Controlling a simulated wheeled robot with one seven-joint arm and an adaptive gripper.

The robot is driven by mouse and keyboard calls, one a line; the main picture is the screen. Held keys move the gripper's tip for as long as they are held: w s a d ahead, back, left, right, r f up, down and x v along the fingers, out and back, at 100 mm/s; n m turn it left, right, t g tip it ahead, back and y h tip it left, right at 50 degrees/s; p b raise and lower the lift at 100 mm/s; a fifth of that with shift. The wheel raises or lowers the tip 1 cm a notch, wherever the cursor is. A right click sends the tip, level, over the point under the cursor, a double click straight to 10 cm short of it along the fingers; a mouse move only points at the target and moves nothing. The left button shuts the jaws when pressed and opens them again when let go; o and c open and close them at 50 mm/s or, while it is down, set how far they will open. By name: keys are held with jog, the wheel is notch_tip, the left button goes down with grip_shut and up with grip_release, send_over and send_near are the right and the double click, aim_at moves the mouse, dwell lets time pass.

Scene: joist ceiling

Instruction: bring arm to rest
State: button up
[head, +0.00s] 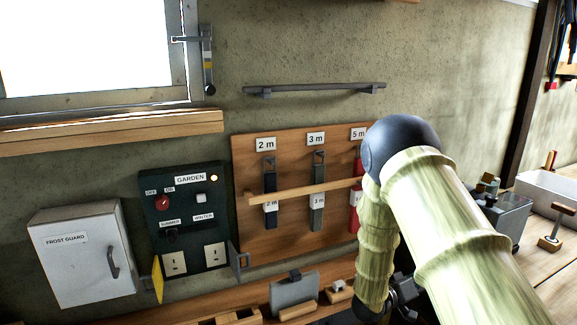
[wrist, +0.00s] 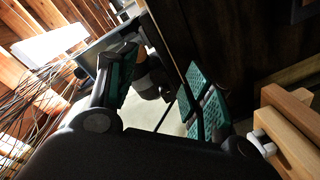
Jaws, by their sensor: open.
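My arm, in a pale streaked covering with a dark round joint, reaches across the right half of the head view and bends down toward the bench. My gripper (wrist: 162,82) shows in the wrist view with its green-padded fingers spread apart. Nothing is held between them. In the head view only dark parts at the arm's lower end show, low beside the bench, and the fingers cannot be made out there.
A wooden board (head: 292,237) with labelled straps hangs on the wall behind my arm. Left are a GARDEN switch panel (head: 187,254) and a FROST GUARD box (head: 77,272). A grey clipboard-like item (head: 294,290) stands below the board. A pale tray (head: 548,190) sits right.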

jog(key=s+a+f+n+y, duration=0.2)
jog(key=s+a+f+y, duration=0.25)
jog(key=s+f, duration=0.6)
jog(key=s+a+f+n+y, duration=0.1)
jog(key=s+a+f+y, duration=0.2)
jog(key=s+f+y, duration=0.7)
jog(key=s+a+f+g, duration=0.2)
jog(key=s+a+f, duration=0.1)
jog(key=s, duration=0.6)
jog(key=s+a+f+g, duration=0.3)
jog(key=s, duration=0.6)
jog(key=s+a+f+g+y, duration=0.1)
jog(key=s+a+f+g, duration=0.1)
jog(key=s, duration=0.7)
jog(key=shift+a+f+g, duration=0.4)
jog(key=shift+a+f, duration=0.05)
jog(key=shift+a, duration=0.65)
